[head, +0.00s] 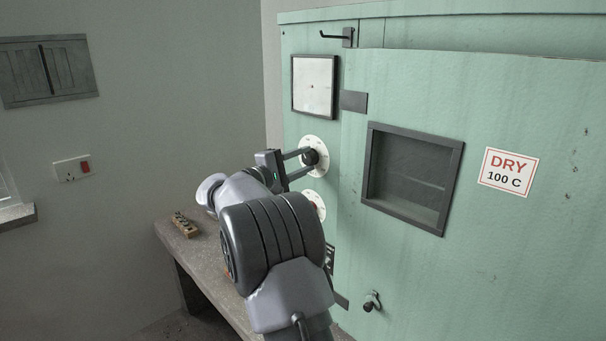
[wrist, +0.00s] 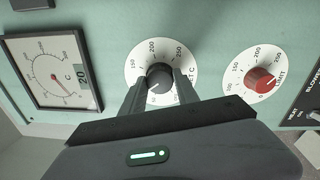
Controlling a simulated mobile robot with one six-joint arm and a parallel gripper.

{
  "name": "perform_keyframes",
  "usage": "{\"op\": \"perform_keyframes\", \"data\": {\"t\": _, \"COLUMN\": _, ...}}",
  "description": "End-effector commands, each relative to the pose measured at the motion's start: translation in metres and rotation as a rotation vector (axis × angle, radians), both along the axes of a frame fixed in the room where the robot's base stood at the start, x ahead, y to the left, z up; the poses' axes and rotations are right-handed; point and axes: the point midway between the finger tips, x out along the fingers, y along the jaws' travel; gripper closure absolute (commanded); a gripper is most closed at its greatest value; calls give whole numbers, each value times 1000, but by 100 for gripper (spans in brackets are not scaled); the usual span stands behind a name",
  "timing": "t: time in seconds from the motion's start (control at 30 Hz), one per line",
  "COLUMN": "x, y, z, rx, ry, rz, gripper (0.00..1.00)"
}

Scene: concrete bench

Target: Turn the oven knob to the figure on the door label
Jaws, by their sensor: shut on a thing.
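The door label (head: 509,172) reads "DRY 100 C" on the green oven door, right of its window. My gripper (head: 311,156) reaches the upper white dial on the oven front. In the wrist view, my gripper (wrist: 159,82) has one finger on each side of the dark knob (wrist: 159,73) and is shut on it. The dial (wrist: 137,60) around the knob shows 150, 200 and 250 along its upper part. The fingers hide its lower part, and I cannot make out where the knob's mark points.
A red knob (wrist: 261,80) on a second dial, marked "LIMIT", sits right of the held knob in the wrist view. A square gauge (wrist: 54,70) is on the left. The concrete bench (head: 216,262) carries a small brownish block (head: 185,225).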

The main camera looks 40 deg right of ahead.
Motion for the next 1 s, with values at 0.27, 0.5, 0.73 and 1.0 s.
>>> {"op": "perform_keyframes", "data": {"t": 0.27, "x": 0, "y": 0, "z": -3, "rx": 11, "ry": -138, "rz": 0, "gripper": 100}}
{"op": "perform_keyframes", "data": {"t": 0.5, "x": 0, "y": 0, "z": -1, "rx": 16, "ry": -191, "rz": -1, "gripper": 100}}
{"op": "perform_keyframes", "data": {"t": 0.73, "x": 0, "y": 0, "z": 0, "rx": 17, "ry": -202, "rz": -1, "gripper": 100}}
{"op": "perform_keyframes", "data": {"t": 1.0, "x": 0, "y": 0, "z": 0, "rx": 16, "ry": -201, "rz": -1, "gripper": 57}}
